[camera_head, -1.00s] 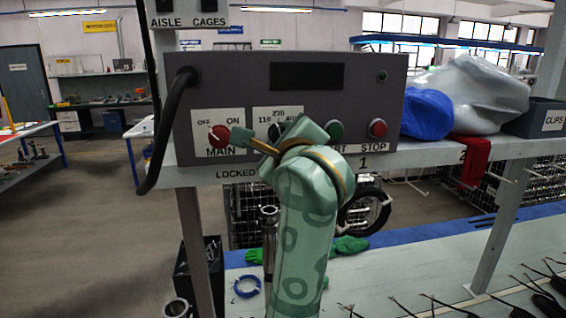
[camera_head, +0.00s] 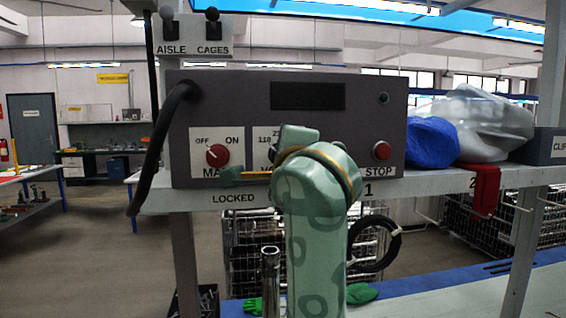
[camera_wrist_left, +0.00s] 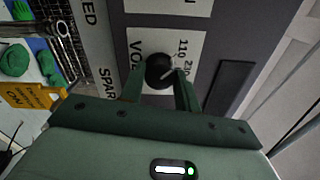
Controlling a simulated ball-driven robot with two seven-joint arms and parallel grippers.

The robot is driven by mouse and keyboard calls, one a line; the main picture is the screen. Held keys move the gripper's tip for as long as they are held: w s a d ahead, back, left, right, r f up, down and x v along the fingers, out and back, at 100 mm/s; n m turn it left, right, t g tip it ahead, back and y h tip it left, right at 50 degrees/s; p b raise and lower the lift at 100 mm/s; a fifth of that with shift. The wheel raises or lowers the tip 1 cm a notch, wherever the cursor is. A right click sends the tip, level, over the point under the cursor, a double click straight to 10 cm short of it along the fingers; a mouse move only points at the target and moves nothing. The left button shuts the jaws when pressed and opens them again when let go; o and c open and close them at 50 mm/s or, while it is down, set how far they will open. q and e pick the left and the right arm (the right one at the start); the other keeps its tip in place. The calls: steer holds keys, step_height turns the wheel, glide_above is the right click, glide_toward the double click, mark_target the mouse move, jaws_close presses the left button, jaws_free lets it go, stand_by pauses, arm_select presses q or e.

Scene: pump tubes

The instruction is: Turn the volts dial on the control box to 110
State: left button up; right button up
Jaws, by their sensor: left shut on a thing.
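The grey control box (camera_head: 310,97) stands on the shelf in the head view. My right gripper is not in view.
The red main dial (camera_head: 217,155) is left of the volts dial, its line toward OFF. The red stop button (camera_head: 381,151) is at the right. A black cable (camera_head: 160,140) hangs at the box's left. Bags (camera_head: 470,125) and a clips bin (camera_head: 550,146) stand further right.

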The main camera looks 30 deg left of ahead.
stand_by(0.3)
arm_select(q)
steer(key=o, duration=1)
steer(key=shift+w, duration=0.1)
steer(key=p+v, duration=0.1)
steer(key=v, duration=1.5)
steer(key=shift+d+p, duration=0.1)
steer(key=shift+p, duration=0.3)
